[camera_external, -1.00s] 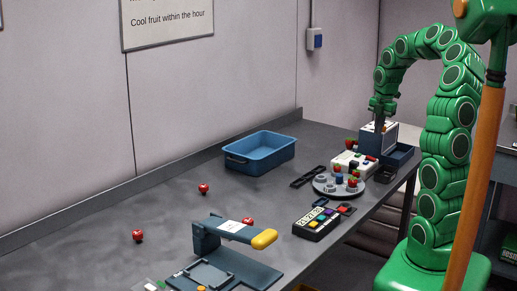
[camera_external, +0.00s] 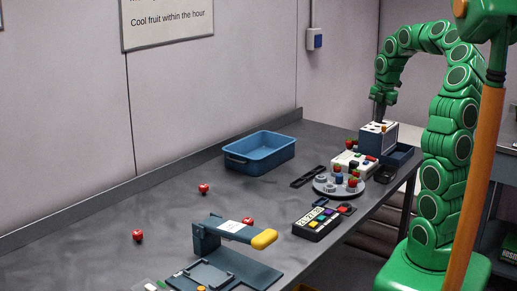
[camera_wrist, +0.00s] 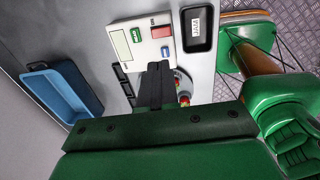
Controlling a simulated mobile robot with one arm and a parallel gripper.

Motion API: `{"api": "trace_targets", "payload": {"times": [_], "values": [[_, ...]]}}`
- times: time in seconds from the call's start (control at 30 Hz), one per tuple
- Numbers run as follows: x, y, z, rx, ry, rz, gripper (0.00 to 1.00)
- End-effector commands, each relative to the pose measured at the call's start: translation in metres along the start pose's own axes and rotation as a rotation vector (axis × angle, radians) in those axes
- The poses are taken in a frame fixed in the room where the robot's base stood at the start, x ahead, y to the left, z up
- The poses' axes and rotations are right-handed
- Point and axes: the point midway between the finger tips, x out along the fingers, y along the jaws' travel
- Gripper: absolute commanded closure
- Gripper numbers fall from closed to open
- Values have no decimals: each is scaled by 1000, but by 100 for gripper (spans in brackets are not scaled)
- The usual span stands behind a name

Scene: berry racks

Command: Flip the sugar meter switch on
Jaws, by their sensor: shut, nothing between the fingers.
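A white panel (camera_wrist: 148,40) with a pale display lies below my gripper in the wrist view. In the external view my gripper (camera_external: 379,118) shows in front of a tall white-and-blue box (camera_external: 372,142). Contact cannot be told.
A round turntable (camera_external: 325,188) with berries stands close to the white device. A dark tray marked JAM (camera_wrist: 198,44) is right of the panel. A blue bin (camera_external: 260,163), a button box (camera_external: 318,229) and a yellow-handled press (camera_external: 225,231) stand farther off. The middle of the counter is mostly clear.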

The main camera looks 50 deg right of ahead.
Motion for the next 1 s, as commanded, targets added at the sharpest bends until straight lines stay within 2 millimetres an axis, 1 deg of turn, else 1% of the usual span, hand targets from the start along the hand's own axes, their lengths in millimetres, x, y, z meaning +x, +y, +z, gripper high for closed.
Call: {"api": "trace_targets", "payload": {"times": [0.03,0.17,0.43,0.57,0.67,1.0], "values": [[0,4,-1,-3,0,8,100],[0,8,-1,-2,0,20,100],[1,8,0,-1,-1,20,100],[6,8,0,0,0,19,100],[16,7,0,0,1,16,100],[69,8,0,-1,0,16,100]]}}
